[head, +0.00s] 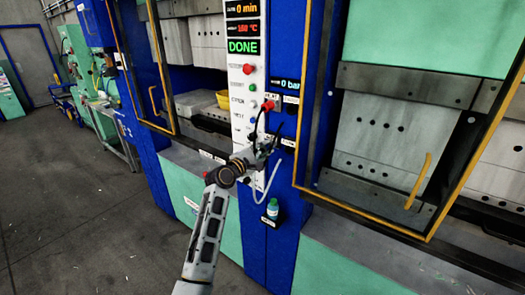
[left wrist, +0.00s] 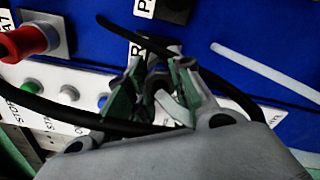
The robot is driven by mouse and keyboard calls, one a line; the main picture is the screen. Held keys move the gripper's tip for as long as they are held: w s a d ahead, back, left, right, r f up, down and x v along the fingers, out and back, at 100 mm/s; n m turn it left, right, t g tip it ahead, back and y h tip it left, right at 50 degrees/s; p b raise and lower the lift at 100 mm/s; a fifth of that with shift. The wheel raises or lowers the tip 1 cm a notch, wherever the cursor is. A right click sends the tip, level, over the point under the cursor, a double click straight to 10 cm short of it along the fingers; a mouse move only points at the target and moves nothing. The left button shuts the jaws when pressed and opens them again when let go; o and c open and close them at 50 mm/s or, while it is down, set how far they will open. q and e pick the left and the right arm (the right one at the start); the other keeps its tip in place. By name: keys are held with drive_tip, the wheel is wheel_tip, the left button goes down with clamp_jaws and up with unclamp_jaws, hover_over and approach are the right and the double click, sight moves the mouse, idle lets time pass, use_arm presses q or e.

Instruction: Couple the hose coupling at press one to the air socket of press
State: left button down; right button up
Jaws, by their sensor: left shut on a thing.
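My left gripper (head: 265,147) is at the control column between the two presses, in front of the blue panel. It is shut on the hose coupling (left wrist: 157,82), a dark metallic piece between the fingertips in the left wrist view, where the left gripper (left wrist: 158,92) is seen close up. A black hose (left wrist: 45,108) runs past the fingers. The air socket cannot be made out for certain; the gripper and coupling cover part of the panel, so I cannot tell whether they touch it. My right gripper is not in view.
The white button strip (head: 238,100) shows DONE. A pale tube (head: 272,178) hangs below the gripper, above a small teal bottle (head: 272,208). Yellow-framed press doors (head: 297,150) flank the column.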

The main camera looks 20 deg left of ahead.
use_arm(q)
drive_tip(key=shift+w+d, duration=0.1)
drive_tip(key=shift+w, duration=0.2)
drive_tip(key=shift+w+d+r, duration=0.1)
drive_tip(key=shift+w+r, duration=0.05)
drive_tip(key=shift+w, duration=0.05)
idle(0.4)
drive_tip(key=c, duration=1.2)
unclamp_jaws()
drive_tip(key=shift+w, duration=0.1)
drive_tip(key=shift+s+f, duration=0.2)
drive_tip(key=shift+v, duration=5.85)
drive_tip(key=shift+r, duration=0.15)
